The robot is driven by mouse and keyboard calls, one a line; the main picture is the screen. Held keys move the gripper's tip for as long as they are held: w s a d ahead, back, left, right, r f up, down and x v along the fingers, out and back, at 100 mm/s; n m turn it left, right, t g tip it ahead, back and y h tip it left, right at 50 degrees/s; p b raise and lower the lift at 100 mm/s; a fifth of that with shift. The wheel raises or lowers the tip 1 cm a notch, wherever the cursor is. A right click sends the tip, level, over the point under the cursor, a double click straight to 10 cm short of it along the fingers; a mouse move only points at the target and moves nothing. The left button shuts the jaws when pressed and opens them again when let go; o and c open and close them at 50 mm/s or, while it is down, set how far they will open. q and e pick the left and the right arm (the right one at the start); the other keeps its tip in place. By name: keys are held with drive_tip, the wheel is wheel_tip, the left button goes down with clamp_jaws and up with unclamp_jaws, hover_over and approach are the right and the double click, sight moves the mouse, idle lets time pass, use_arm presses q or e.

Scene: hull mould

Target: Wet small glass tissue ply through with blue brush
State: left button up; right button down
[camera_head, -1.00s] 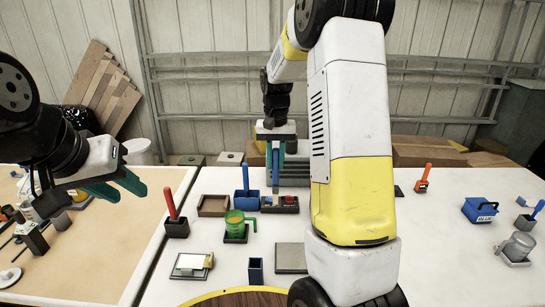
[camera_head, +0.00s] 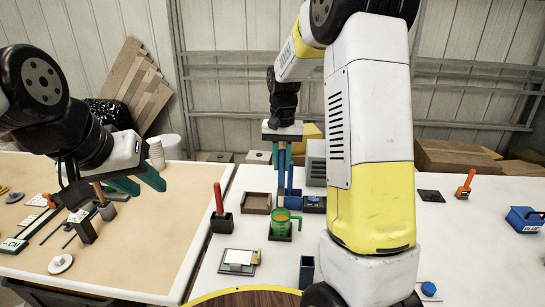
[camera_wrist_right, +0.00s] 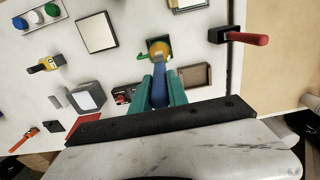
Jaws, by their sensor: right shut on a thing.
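My right gripper (camera_head: 282,178) is shut on a blue-handled tool, the blue brush (camera_wrist_right: 160,88). It points down, and its tip overlaps the green jug (camera_head: 280,223) with orange-yellow content. In the right wrist view the jug (camera_wrist_right: 158,48) lies straight beyond the handle; I cannot tell whether the bristles are inside it. A small white sheet, apparently the glass tissue ply (camera_head: 240,257), lies on a grey plate left of and nearer than the jug. My left gripper (camera_head: 137,182) is open and empty above the tan table at the left.
A red-handled tool (camera_head: 218,200) stands in a dark holder left of the jug. A brown tray (camera_head: 257,203) and a blue stand (camera_head: 293,201) are behind it. A dark blue cup (camera_head: 307,271) stands in front. A round wooden edge (camera_head: 250,298) is at the bottom.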

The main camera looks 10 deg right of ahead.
sight(282, 188)
drive_tip(key=shift+f, duration=5.1)
drive_tip(key=shift+r, duration=4.4)
drive_tip(key=shift+r, duration=1.4)
